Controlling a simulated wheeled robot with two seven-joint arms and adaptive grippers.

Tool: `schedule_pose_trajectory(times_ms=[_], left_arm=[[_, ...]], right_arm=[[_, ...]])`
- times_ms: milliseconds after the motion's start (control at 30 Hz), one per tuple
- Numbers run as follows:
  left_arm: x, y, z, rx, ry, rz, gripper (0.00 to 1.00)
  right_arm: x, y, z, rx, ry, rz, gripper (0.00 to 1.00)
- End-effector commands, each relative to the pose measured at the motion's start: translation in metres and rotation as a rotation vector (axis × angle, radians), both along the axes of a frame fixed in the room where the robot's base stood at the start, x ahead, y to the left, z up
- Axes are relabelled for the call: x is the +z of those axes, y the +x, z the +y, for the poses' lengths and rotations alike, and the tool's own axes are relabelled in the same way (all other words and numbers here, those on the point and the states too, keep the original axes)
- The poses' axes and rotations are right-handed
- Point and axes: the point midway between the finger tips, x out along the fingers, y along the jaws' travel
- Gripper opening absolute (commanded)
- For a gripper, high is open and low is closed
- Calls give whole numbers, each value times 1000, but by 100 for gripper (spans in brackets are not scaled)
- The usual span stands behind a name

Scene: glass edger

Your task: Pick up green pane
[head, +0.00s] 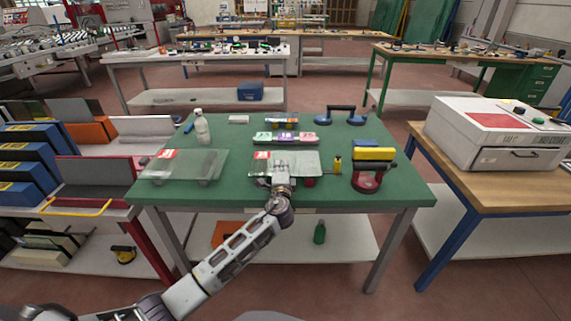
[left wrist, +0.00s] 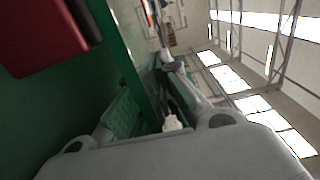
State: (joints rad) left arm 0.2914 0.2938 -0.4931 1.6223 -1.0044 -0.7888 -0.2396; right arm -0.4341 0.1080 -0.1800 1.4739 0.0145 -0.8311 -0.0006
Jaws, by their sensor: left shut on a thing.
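A clear, faintly green glass pane (head: 300,158) with a red label at its left corner lies at the middle of the green table. My left gripper (head: 281,181) is at its front edge, shut on it; the fingers hide part of that edge. A second clear, greenish pane (head: 190,165) with a red label lies to the left on low supports. In the left wrist view my left gripper's fingers (left wrist: 150,115) are close around a thin green edge, partly hidden by the gripper's body. My right gripper is not in view.
A machine (head: 500,135) stands at right. Racks of panes stand at left.

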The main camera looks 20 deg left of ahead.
Motion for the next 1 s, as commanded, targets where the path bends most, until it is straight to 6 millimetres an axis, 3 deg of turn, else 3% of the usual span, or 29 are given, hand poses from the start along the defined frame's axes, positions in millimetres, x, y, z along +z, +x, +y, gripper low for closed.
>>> schedule_pose_trajectory(times_ms=[567,867,1000], left_arm=[[4,0,0,0,0,-2,0],[25,0,0,-1,-1,-5,0],[41,0,0,0,-1,-5,0]], right_arm=[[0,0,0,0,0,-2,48],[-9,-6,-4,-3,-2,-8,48],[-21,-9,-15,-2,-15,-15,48]])
